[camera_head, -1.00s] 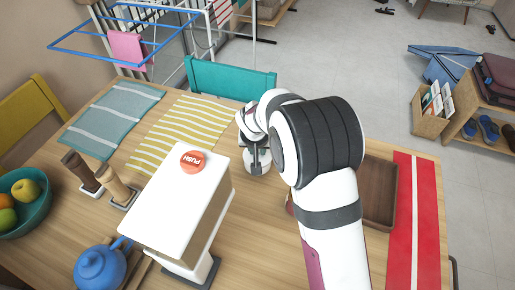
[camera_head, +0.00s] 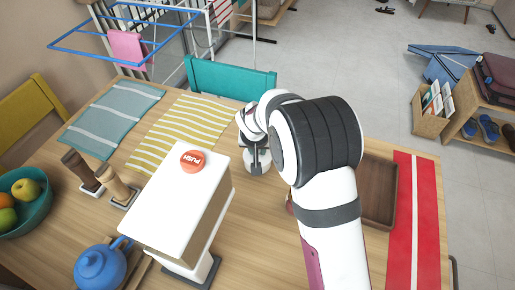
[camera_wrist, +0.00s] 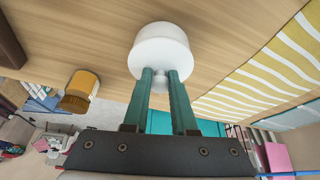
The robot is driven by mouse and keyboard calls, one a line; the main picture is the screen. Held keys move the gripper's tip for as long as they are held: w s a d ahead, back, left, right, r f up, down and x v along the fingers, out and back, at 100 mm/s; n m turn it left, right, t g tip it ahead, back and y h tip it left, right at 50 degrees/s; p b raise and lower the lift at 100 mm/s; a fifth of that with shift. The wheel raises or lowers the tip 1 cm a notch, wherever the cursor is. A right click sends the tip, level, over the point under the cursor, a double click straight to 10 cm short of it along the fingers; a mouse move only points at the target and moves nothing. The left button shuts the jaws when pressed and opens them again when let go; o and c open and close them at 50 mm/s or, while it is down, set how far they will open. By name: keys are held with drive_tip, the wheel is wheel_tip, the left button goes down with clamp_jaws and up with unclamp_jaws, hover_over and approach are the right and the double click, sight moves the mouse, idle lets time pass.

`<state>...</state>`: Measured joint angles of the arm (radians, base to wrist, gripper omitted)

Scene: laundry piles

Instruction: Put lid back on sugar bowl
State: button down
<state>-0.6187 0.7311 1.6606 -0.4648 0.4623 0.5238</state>
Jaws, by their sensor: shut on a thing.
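My gripper (camera_wrist: 160,78) is shut on the small knob of the white lid (camera_wrist: 160,62). The white sugar bowl (camera_wrist: 162,36) stands upright on the table, and the lid lines up with its top. I see no clear gap between them, but the fingers hide part of the rim. In the head view my gripper (camera_head: 256,152) points down at the white bowl (camera_head: 257,168), which is partly covered by my arm.
An amber jar with a brown cap (camera_wrist: 76,96) stands near the bowl. A yellow striped mat (camera_head: 178,126) lies behind left.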

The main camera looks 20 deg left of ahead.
idle(0.3)
drive_tip(key=shift+c, duration=0.8)
unclamp_jaws()
drive_tip(key=shift+r, duration=3.5)
clamp_jaws()
